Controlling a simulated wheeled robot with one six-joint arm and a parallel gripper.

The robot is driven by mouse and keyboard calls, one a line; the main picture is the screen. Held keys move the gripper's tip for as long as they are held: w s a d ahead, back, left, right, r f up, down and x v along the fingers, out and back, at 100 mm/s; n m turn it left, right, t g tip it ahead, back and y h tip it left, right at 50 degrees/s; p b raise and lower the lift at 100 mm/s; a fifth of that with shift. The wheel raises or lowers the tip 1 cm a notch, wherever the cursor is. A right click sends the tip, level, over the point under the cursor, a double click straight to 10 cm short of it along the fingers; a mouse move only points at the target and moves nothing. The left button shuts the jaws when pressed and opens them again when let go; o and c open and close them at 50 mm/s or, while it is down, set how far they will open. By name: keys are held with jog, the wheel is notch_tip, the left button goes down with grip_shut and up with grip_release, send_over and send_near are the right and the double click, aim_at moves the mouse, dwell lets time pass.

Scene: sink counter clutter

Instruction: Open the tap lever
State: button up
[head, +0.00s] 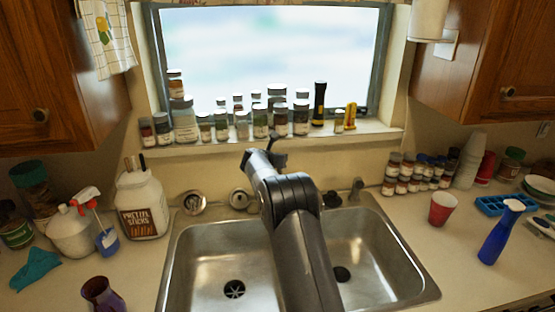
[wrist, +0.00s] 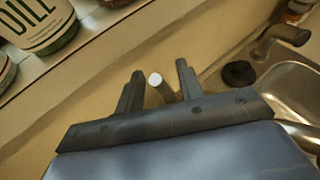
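My gripper (head: 264,150) is held high over the back of the sink, in front of the window sill. In the wrist view its two dark fingers (wrist: 158,84) are apart. A slim rod with a pale round end (wrist: 155,79), which looks like the tap lever, shows between them, with a gap to the left finger. I cannot tell whether it touches the right finger. In the head view my arm hides the main tap and its lever.
The double-basin sink (head: 180,262) lies under my arm. A small spout (head: 357,188) and a black cap (head: 332,199) stand on its back rim, right of my arm. Jars (head: 260,123) crowd the sill behind the gripper. A red cup (head: 442,209) and blue bottle (head: 500,235) stand right.

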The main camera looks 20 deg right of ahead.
jog(key=shift+s+a, duration=0.1)
jog(key=b+v, duration=0.4)
jog(key=v, duration=0.6)
jog(key=shift+s+a, duration=0.2)
jog(key=shift+s, duration=0.05)
jog(key=shift+r, duration=0.1)
jog(key=p+x, duration=0.3)
jog(key=x, duration=0.6)
jog(key=shift+w+d+r+p, duration=0.1)
jog(key=shift+w+d+p, duration=0.1)
jog(key=shift+p, duration=0.1)
jog(key=shift+x, duration=0.75)
jog(key=shift+a, duration=0.1)
